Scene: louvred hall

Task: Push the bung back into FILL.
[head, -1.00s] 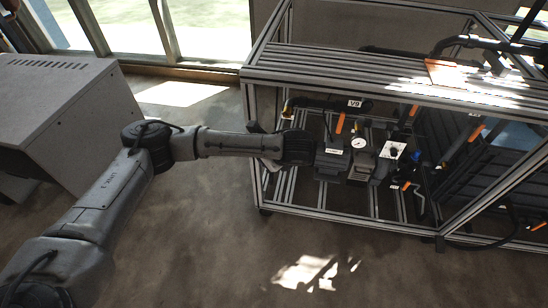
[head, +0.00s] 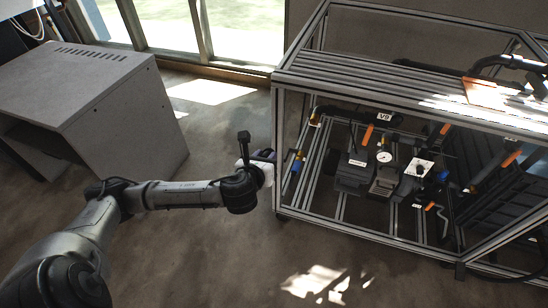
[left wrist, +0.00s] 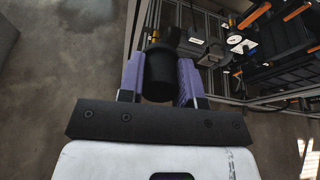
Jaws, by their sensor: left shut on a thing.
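My left gripper (head: 264,157) is just outside the left end of the metal frame rack, beside its front left post. In the left wrist view its two purple fingers (left wrist: 158,72) are shut on a black, round, plug-like thing, the bung (left wrist: 158,84). A dark part shows beyond the bung's far end; I cannot tell whether it belongs to it. In the head view I cannot make out the bung. No label reading FILL can be read, so I cannot tell which opening it is. My right gripper is not in view.
The frame rack (head: 345,75) holds a dark boxy unit (head: 353,178), a gauge (head: 383,156), orange-handled parts, and a blue-and-brass fitting (head: 297,163) near its left end. A grey cabinet (head: 90,85) stands at the left. The floor between is clear.

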